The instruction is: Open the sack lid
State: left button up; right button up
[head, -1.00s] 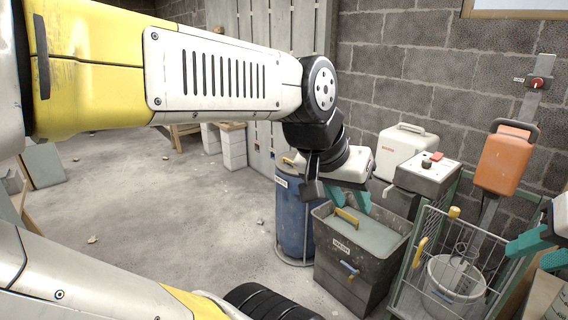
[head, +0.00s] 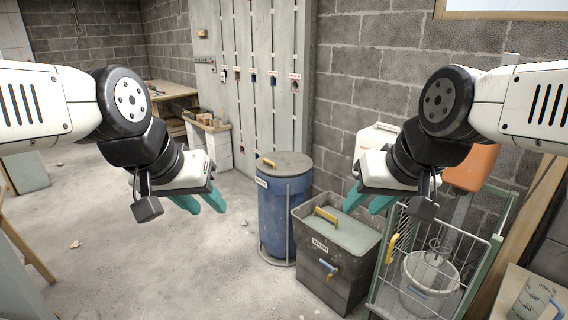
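A blue sack-like drum (head: 275,220) stands upright in a metal frame near the wall, right of centre. Its round grey lid (head: 290,163) with a yellow handle (head: 266,162) lies shut on top. My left gripper (head: 200,202) hangs in the air to the left of the drum, its teal fingers apart and empty. My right gripper (head: 367,201) hangs to the right of the drum, in front of the grey bin's upper right part in the picture. Its teal fingers are apart with nothing between them. Neither gripper touches the lid.
A grey bin (head: 325,270) with a flat lid and yellow handle stands right of the drum. A wire cart (head: 388,285) holds a white bucket (head: 428,284). An orange container (head: 471,170) is behind my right arm.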

aim_at(282, 164)
jog(key=i+j, duration=0.25)
jog(key=i, duration=0.2)
jog(key=i+j, duration=0.2)
jog(key=i, duration=0.25)
jog(key=i+j+u, duration=0.1)
jog(key=i+j, duration=0.15)
jog(key=i, duration=0.25)
jog(key=i+j, duration=0.15)
jog(key=i, duration=0.3)
jog(key=i+j, duration=0.2)
jog(key=i, duration=0.25)
